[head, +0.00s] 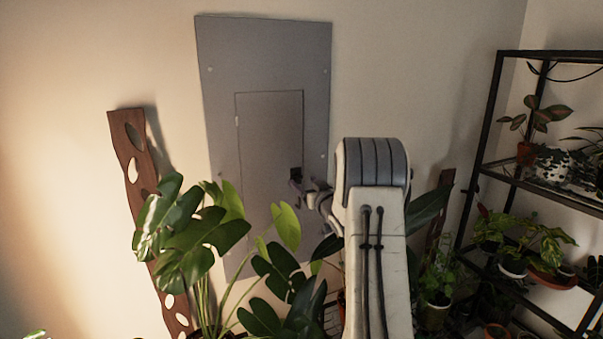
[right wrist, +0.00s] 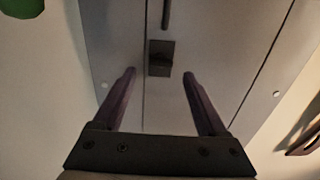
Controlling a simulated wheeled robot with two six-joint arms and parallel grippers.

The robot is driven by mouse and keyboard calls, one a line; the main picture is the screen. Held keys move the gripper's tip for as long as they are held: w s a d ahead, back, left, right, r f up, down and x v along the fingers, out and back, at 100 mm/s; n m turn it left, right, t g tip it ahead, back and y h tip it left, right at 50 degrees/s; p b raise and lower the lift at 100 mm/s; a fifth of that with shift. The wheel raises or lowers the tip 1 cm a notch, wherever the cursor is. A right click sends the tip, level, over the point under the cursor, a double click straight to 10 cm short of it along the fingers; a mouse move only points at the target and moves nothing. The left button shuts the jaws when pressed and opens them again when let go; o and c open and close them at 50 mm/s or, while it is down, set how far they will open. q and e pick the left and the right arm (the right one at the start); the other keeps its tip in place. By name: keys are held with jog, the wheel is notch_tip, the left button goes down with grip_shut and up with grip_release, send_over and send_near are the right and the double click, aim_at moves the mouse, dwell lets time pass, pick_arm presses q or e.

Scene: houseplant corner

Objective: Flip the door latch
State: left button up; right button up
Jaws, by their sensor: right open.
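The door latch (head: 296,174) is a small dark block at the right edge of the inner door (head: 268,135) of a grey wall panel (head: 222,58). In the right wrist view the latch (right wrist: 161,58) lies ahead of the fingers, between their lines, and no contact shows. My right gripper (head: 303,192) is by the latch in the head view, partly hidden by my arm. In the right wrist view my right gripper (right wrist: 160,85) is open with nothing between its fingers. The inner door looks closed. My left gripper is not in view.
A leafy plant (head: 190,230) stands in front of the panel's lower part. A brown wooden board with holes (head: 138,180) leans at the left. A black shelf (head: 490,120) with several potted plants stands at the right. The wall around the panel's top is clear.

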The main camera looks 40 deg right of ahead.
aim_at(298, 178)
jog(key=shift+p+x, duration=0.6)
jog(key=shift+x, duration=1.05)
jog(key=shift+c, duration=0.3)
